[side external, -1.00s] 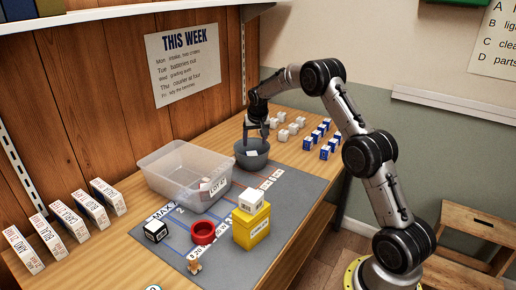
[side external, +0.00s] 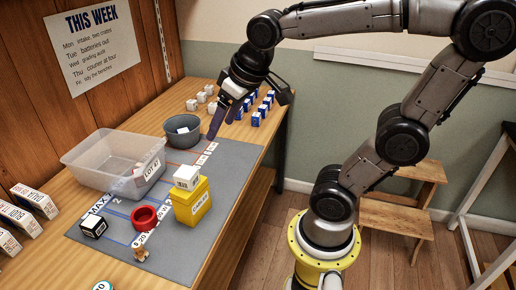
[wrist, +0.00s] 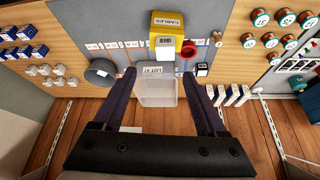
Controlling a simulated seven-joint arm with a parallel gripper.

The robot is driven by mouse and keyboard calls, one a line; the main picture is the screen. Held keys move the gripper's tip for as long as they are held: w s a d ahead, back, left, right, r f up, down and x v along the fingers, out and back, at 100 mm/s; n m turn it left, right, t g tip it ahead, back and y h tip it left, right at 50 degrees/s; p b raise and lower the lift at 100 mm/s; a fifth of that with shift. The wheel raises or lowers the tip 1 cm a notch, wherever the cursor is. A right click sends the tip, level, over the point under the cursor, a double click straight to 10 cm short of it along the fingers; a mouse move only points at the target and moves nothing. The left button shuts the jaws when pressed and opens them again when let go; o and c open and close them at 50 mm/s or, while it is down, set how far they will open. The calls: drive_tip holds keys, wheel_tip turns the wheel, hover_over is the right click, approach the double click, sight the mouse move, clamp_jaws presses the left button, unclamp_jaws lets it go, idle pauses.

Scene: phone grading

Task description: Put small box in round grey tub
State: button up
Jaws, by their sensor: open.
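The round grey tub (side external: 170,139) stands at the back edge of the grey mat, behind the clear crate. A small white box-like item (side external: 182,130) lies inside it; the tub wall hides its lower part. In the wrist view the tub (wrist: 101,78) is left of my fingers. My gripper (side external: 214,130) is open and empty, raised in the air to the right of the tub. In the wrist view my gripper (wrist: 170,81) has its two fingers wide apart, with nothing held between them. Another white box (side external: 187,176) sits on the yellow box (side external: 190,206).
A clear crate (side external: 90,173) labelled LOT 47 is left of the tub. A red ring (side external: 144,217) and a black-and-white box (side external: 93,226) are at the mat's front. Several white (side external: 202,97) and blue boxes (side external: 257,117) stand in rows at the back.

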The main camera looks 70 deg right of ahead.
drive_tip(key=s+a+f+n, duration=0.1)
drive_tip(key=s+a+f, duration=0.2)
drive_tip(key=s, duration=0.5)
drive_tip(key=shift+s+f+n+y, duration=0.15)
drive_tip(key=shift+s+n+y, duration=0.15)
drive_tip(key=shift+n+y, duration=0.1)
